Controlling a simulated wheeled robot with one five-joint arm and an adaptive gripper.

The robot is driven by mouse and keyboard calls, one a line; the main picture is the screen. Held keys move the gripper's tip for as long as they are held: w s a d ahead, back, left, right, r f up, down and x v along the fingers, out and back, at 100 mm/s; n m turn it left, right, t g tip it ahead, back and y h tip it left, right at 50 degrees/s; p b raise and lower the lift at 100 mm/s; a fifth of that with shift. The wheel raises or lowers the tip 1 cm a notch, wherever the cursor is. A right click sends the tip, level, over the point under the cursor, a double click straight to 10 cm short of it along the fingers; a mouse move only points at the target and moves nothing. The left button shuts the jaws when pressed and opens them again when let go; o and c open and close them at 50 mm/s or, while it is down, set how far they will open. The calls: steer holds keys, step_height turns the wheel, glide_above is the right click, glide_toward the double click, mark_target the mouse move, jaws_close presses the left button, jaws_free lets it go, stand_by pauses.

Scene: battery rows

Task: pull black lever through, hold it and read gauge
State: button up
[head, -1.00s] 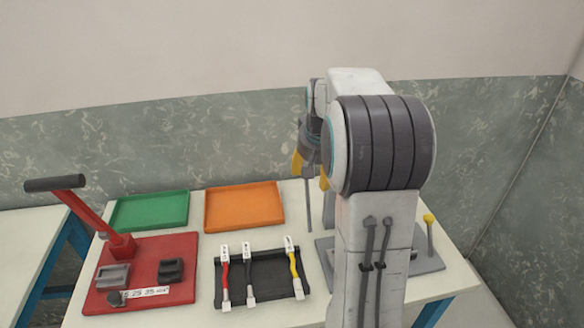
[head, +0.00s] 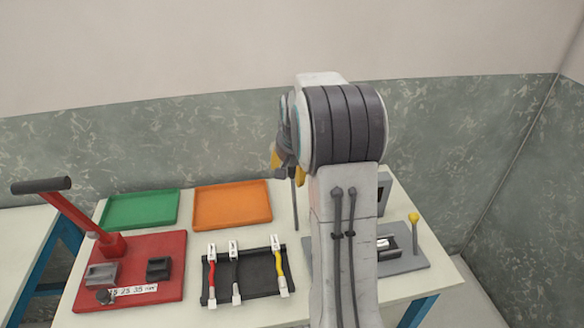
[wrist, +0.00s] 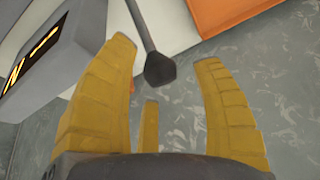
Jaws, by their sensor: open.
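The black lever is a thin grey rod with a black faceted knob (wrist: 160,70), seen in the wrist view between the yellow fingers. My gripper (wrist: 164,58) is open around the knob's end, with clear gaps on both sides. In the head view the rod (head: 295,208) stands upright, its top close to my gripper's yellow fingers (head: 275,160), which are partly hidden by my arm. The gauge (wrist: 38,58) is a grey box with a dark face and orange marks at the left of the wrist view; its reading is cut off and unreadable.
A grey fixture (head: 408,262) with a yellow-knobbed lever (head: 414,232) stands right of my arm, partly hidden. A black rack (head: 255,285) holds several leads. Green (head: 140,210) and orange (head: 232,206) trays lie at the back. A red press (head: 150,255) stands left.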

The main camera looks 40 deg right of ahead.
steer(key=shift+x, duration=0.95)
steer(key=shift+o, duration=0.3)
steer(key=shift+r, duration=0.1)
jaws_close()
steer(key=shift+b, duration=0.4)
